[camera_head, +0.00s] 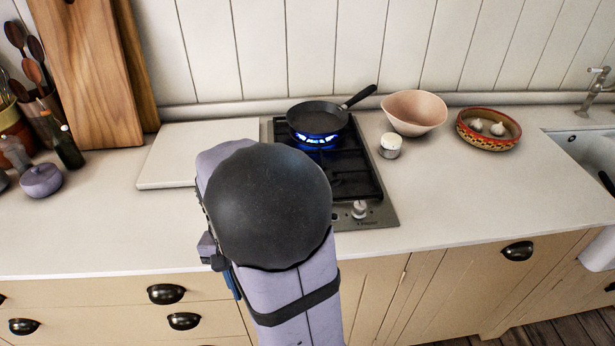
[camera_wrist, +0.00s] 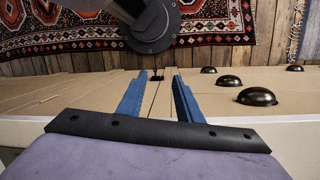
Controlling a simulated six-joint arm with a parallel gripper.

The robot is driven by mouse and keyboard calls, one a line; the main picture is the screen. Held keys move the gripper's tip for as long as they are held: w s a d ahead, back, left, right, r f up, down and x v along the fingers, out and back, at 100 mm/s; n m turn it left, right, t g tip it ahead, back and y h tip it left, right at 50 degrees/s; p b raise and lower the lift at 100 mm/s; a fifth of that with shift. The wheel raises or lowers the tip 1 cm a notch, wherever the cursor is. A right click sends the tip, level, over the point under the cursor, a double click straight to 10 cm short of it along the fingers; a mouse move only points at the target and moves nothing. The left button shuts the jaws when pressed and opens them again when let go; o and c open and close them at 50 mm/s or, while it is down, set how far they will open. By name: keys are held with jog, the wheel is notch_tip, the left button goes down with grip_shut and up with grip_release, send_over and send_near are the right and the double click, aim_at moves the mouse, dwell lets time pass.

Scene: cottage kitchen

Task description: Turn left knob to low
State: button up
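The gas hob (camera_head: 376,212) is set in the worktop, with a blue flame (camera_head: 318,138) burning under a dark frying pan (camera_head: 317,116) on its rear burner. One pale knob (camera_head: 359,209) shows at the right of the hob's front edge. The left knob is not visible; my arm covers the hob's front left part. My gripper (camera_wrist: 158,75) shows in the wrist view with its two blue fingers apart and nothing between them.
A white board (camera_head: 168,157) lies left of the hob. A white-lidded jar (camera_head: 390,146), a pinkish bowl (camera_head: 414,112) and a patterned dish (camera_head: 488,130) with garlic stand to its right. Worktop right of the hob's front is clear. Black drawer handles (camera_head: 166,294) jut out below.

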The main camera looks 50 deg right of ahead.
notch_tip(320, 180, up, 7)
jog(key=d+m+p, duration=0.2)
jog(key=p, duration=0.2)
jog(key=d+r+m+p, duration=0.1)
jog(key=d+r+m, duration=0.1)
jog(key=d, duration=0.4)
jog(key=d+r+m+t+p, duration=0.1)
jog(key=d+r+m+p, duration=0.1)
jog(key=d, duration=0.5)
jog(key=w+d+r+m+t+p, duration=0.1)
jog(key=d+r+m+p, duration=0.1)
jog(key=d+m, duration=0.4)
jog(key=shift+w+d+r+h, duration=0.15)
jog(key=shift+r+h, duration=0.25)
jog(key=shift+r, duration=0.45)
jog(key=shift+f+p, duration=0.85)
jog(key=shift+f, duration=2.85)
jog(key=c, duration=0.8)
